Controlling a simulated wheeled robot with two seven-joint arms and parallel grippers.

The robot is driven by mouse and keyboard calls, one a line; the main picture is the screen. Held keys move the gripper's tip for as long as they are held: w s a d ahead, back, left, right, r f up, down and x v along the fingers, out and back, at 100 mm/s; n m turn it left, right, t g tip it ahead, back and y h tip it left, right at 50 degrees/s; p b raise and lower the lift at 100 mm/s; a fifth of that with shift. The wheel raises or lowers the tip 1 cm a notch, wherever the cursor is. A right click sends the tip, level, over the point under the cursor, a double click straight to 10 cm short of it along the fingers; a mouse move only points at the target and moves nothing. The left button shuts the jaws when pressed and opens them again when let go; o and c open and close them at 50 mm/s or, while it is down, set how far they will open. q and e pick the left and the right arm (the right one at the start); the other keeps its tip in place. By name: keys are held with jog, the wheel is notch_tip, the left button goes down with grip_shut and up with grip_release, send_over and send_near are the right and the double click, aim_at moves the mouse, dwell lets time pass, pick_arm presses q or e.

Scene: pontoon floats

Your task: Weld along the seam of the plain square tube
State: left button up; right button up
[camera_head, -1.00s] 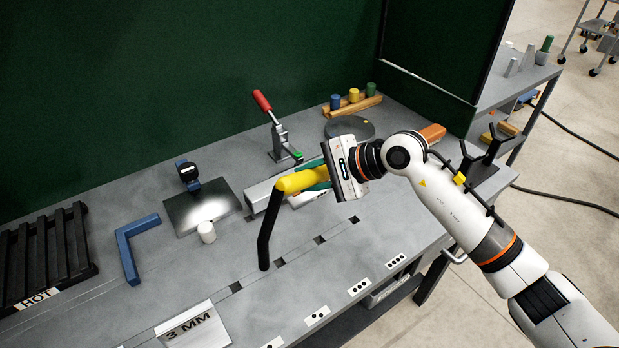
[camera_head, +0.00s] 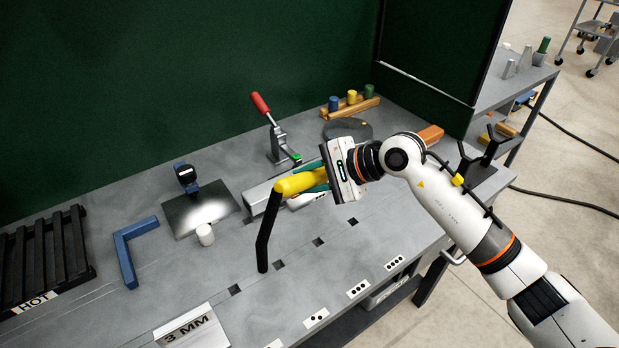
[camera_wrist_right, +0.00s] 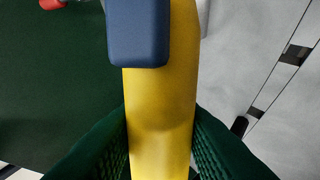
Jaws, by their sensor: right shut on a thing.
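The plain grey square tube (camera_head: 258,197) lies on the bench in the head view, partly hidden behind the torch and my gripper. My right gripper (camera_head: 316,181) is shut on the yellow welding torch (camera_head: 299,183). The torch's black neck (camera_head: 266,235) bends downward, with its tip in front of the tube and over the slotted part of the bench. I cannot tell whether the tip touches anything. In the right wrist view, green finger pads (camera_wrist_right: 160,150) grip both sides of the yellow torch body (camera_wrist_right: 160,100); a dark blue part (camera_wrist_right: 138,30) sits on it. My left gripper is not in view.
A red-handled clamp (camera_head: 279,142) stands behind the tube. A shiny plate (camera_head: 185,212) with a blue clamp (camera_head: 186,178), a white cylinder (camera_head: 205,235), a blue angle (camera_head: 128,254) and a black HOT rack (camera_head: 45,250) are at left. A round grey disc (camera_head: 365,130) lies behind my gripper.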

jog(key=shift+w+d+r, duration=0.1)
jog(key=shift+w, duration=0.05)
jog(key=shift+w+d+b, duration=0.25)
jog(key=shift+d+b, duration=0.05)
jog(key=shift+b, duration=0.2)
jog(key=shift+w+d, duration=0.1)
jog(key=shift+d, duration=0.05)
dwell(0.9)
jog(key=shift+r+b, duration=0.15)
jog(key=shift+b, duration=0.35)
jog(key=shift+d, duration=0.1)
jog(key=shift+r, duration=0.1)
jog(key=shift+s+d+r, duration=0.1)
jog(key=shift+s+r, duration=0.15)
jog(key=shift+s, duration=0.05)
jog(key=shift+s+d+r+p, duration=0.35)
jog(key=shift+s+d+r, duration=0.2)
jog(key=shift+s+r, duration=0.25)
jog(key=shift+s+d+r+p, duration=0.35)
jog(key=shift+s+d+r, duration=0.25)
jog(key=shift+r, duration=0.25)
